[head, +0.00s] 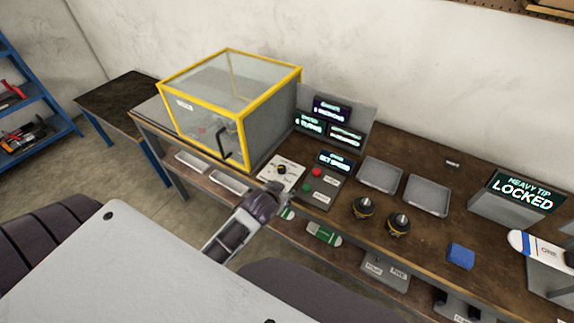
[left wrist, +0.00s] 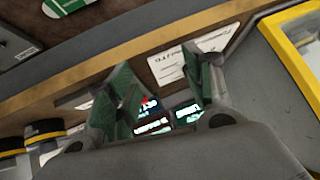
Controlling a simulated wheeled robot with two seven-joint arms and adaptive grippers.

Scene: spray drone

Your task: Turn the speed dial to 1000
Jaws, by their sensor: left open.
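The speed dial (head: 282,170) is a small dark knob on a pale panel (head: 292,180), near the bench's front edge. Its pointer setting is too small to read. My left gripper (head: 274,190) is just in front of the panel's near edge, open and empty. In the left wrist view my left gripper (left wrist: 160,88) shows two green-padded fingers spread apart. A white printed panel (left wrist: 195,58) lies beyond the fingers there, and I cannot see the knob in that view. A display (head: 335,160) behind the panel appears to read "SET SPEED". My right gripper is not in view.
A yellow-framed clear enclosure (head: 230,100) stands left of the dial. A box with a green button (head: 305,187) and a red button (head: 317,172) is right of it. Two dark-and-yellow nozzles (head: 398,224) and metal trays (head: 380,175) stand farther right.

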